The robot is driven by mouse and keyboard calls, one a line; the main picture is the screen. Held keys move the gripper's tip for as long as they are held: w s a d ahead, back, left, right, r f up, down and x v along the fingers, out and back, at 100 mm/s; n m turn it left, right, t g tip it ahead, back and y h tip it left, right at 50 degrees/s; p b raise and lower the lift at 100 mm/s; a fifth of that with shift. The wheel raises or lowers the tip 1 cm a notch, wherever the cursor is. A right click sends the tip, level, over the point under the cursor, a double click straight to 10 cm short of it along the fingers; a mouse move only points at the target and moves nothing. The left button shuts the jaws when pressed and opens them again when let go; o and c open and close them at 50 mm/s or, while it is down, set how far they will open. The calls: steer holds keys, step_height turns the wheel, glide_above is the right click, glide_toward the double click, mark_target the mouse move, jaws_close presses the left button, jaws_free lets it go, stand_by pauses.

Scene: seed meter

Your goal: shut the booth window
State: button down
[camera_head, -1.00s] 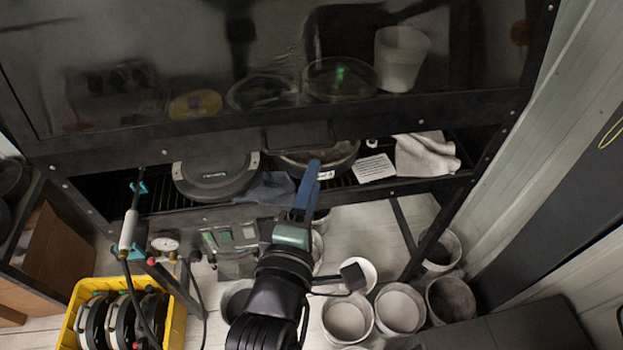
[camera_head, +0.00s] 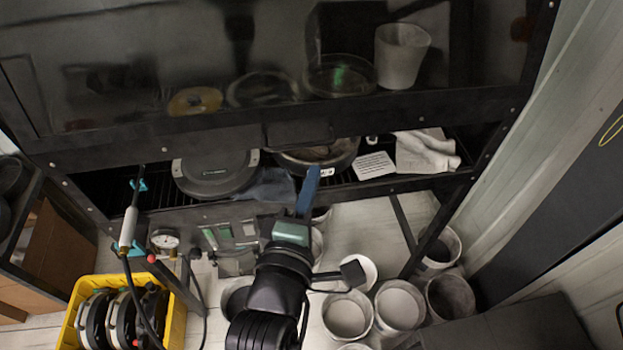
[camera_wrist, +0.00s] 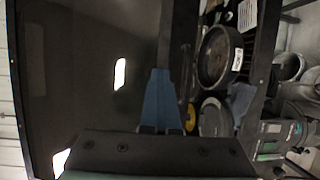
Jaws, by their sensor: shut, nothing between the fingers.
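The booth window (camera_head: 140,60) is a large dark glossy pane in a black frame. Its lower rail (camera_head: 400,108) stands above the booth's front ledge, leaving an open gap. A dark handle (camera_head: 298,133) sits on the rail. My gripper (camera_head: 312,168) is shut and empty, its blue fingers pointing up just below the handle; I cannot tell whether they touch anything. In the wrist view, turned sideways, the fingers (camera_wrist: 160,72) overlap the dark window (camera_wrist: 85,80) and the edge of its rail (camera_wrist: 180,40).
In the gap lie a round black disc (camera_head: 215,174), a dark round pan (camera_head: 325,158), a blue cloth (camera_head: 268,188), a white label card (camera_head: 374,165) and pale gloves (camera_head: 425,152). Below are several buckets (camera_head: 400,307), a pressure gauge (camera_head: 165,241) and a yellow crate (camera_head: 82,292).

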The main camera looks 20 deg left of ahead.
steer(key=c, duration=1.6)
jaws_free()
steer(key=c, duration=0.9)
jaws_free()
steer(key=shift+s, duration=0.1)
steer(key=shift+v, duration=6.4)
steer(key=shift+d, duration=0.1)
